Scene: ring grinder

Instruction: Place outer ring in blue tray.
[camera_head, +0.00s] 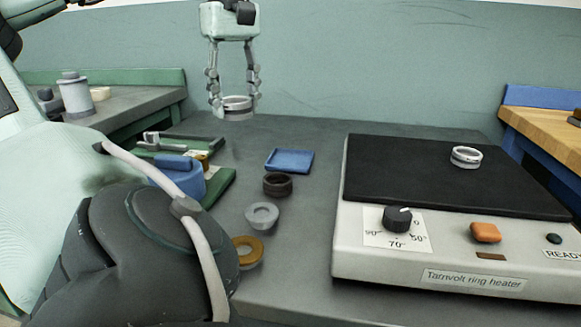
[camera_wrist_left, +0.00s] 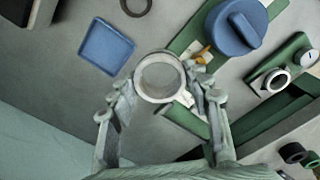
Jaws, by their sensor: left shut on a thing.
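My left gripper (camera_head: 235,104) is shut on a silver metal ring (camera_head: 237,113), which looks like the outer ring, and holds it in the air above the grey bench. In the left wrist view the ring (camera_wrist_left: 160,77) sits between the two fingertips, its open bore facing the camera. The small square blue tray (camera_head: 289,161) lies flat on the bench and looks empty. In the left wrist view the tray (camera_wrist_left: 105,47) is to the upper left of the ring, apart from it. My right gripper does not show.
A dark ring (camera_head: 278,184), a light grey ring part (camera_head: 262,215) and a brass-coloured ring (camera_head: 247,250) lie in front of the tray. A ring heater (camera_head: 440,247) fills the right, with another silver ring (camera_head: 466,157) on its black plate. A blue-topped fixture (camera_head: 178,176) stands left.

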